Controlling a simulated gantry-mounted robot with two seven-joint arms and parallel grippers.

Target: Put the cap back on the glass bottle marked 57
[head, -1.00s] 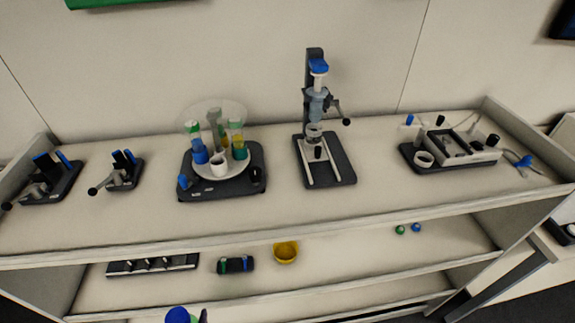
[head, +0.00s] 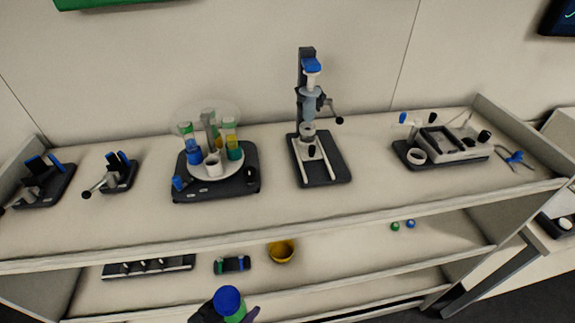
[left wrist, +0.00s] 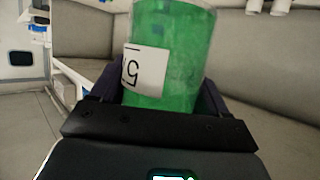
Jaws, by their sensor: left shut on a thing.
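My left gripper (head: 229,314) is shut on a green bottle (head: 236,317) at the bottom edge of the head view. The bottle has a round blue top (head: 228,299). The left wrist view shows the green bottle (left wrist: 180,60) between the dark fingers of the gripper (left wrist: 160,98). Its white label (left wrist: 145,70) shows a 5 and part of another mark; the full number cannot be read. The bottle's top is out of the wrist view. A small green cap (head: 395,226) and a small blue cap (head: 411,223) lie on the middle shelf. My right gripper is not in view.
The top shelf (head: 270,215) carries a bottle carousel (head: 245,185), a press stand (head: 335,170), a tray device (head: 470,155) and small clamps at left. A yellow bowl (head: 281,251), a small dark rack (head: 232,264) and a long black rack (head: 150,267) sit below.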

